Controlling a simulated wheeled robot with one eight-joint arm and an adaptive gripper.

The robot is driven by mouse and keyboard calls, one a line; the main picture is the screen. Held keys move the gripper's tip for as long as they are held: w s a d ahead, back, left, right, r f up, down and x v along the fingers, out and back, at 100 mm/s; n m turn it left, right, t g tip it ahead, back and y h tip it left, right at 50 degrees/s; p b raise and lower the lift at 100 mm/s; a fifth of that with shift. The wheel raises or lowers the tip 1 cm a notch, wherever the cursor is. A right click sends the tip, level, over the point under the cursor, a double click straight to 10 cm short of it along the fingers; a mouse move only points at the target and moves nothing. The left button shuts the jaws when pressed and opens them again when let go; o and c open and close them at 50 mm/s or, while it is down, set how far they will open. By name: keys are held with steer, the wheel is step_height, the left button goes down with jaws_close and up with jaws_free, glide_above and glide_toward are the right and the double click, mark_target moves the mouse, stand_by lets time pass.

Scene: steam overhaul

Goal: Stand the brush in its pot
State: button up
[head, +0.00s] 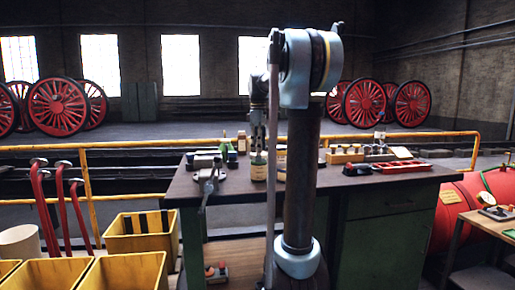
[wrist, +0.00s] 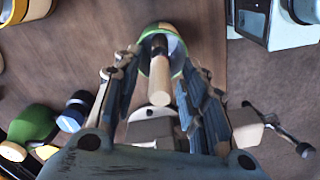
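The brush (wrist: 159,88), with a pale wooden end and a dark band, shows between my fingers in the wrist view. Its far end is inside the mouth of the pot (wrist: 145,60), which has a green and pale-yellow rim. In the head view the pot (head: 258,172) stands upright on the dark workbench directly below my gripper (head: 257,143). In the wrist view my gripper (wrist: 160,92) is open, with a gap on each side of the brush. The brush's lower end is hidden inside the pot.
A grey vise (head: 208,177) sits at the bench's left end, close to the pot. Behind are bottles (head: 241,142) and a green item (head: 225,148). A red tray (head: 402,166) lies to the right. Yellow bins (head: 140,234) stand at lower left.

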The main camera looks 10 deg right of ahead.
steer(key=shift+r, duration=0.15)
step_height(320, 180, up, 12)
steer(key=shift+w+f, duration=0.1)
steer(key=shift+f, duration=0.1)
stand_by(1.0)
steer(key=s+f+m+t, duration=0.1)
steer(key=s+f+m, duration=0.5)
steer(key=s+f, duration=1.1)
steer(key=s+f+m+t, duration=0.1)
steer(key=s+f+m, duration=0.5)
steer(key=s+f, duration=1.2)
step_height(320, 180, down, 5)
steer(key=shift+a+m, duration=0.2)
steer(key=shift+m, duration=0.1)
